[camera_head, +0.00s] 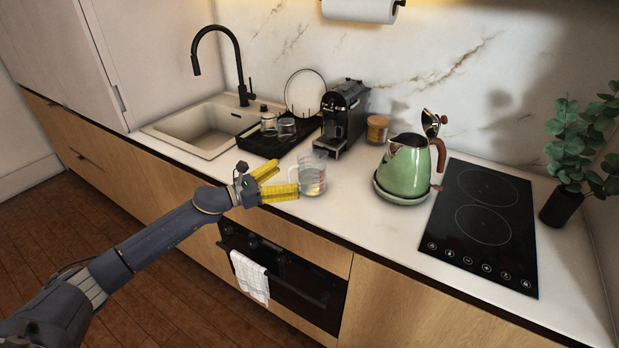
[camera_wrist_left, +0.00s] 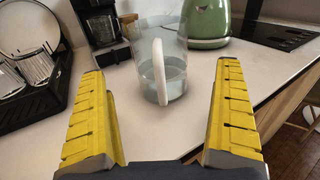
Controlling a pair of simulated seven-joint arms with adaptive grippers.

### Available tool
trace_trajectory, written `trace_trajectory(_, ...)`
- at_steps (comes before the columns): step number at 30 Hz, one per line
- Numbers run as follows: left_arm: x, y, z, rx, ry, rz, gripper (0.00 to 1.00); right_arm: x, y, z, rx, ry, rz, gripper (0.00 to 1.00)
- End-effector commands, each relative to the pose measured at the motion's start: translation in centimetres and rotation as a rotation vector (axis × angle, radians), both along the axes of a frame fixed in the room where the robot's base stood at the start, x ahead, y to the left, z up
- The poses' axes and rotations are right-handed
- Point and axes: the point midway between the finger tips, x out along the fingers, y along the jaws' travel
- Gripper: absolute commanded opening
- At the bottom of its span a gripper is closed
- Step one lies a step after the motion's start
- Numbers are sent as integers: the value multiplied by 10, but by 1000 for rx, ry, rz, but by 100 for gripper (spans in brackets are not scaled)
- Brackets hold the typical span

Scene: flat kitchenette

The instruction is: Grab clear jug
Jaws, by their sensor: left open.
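The clear jug (camera_head: 312,178) stands upright on the white counter near its front edge, with some clear liquid in it. In the left wrist view the jug (camera_wrist_left: 172,68) is ahead of the fingers, with its pale handle turned toward me. My left gripper (camera_head: 283,180) has yellow fingers and is open, just left of the jug. In the left wrist view the left gripper (camera_wrist_left: 162,125) has its fingers wide apart with nothing between them, and the jug sits beyond the fingertips. My right gripper is not in view.
A green kettle (camera_head: 405,169) stands right of the jug, beside a black cooktop (camera_head: 483,222). Behind the jug are a black coffee machine (camera_head: 344,112) and a black drying rack (camera_head: 262,143) with glasses. A sink (camera_head: 203,128) is at the left. The counter in front of the kettle is clear.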

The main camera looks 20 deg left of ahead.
Motion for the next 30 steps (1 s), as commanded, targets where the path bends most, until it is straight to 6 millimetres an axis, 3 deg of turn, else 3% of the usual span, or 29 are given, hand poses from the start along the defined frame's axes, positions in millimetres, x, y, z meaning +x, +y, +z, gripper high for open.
trace_trajectory(30,59,-57,-3,-1,1,0,100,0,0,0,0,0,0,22)
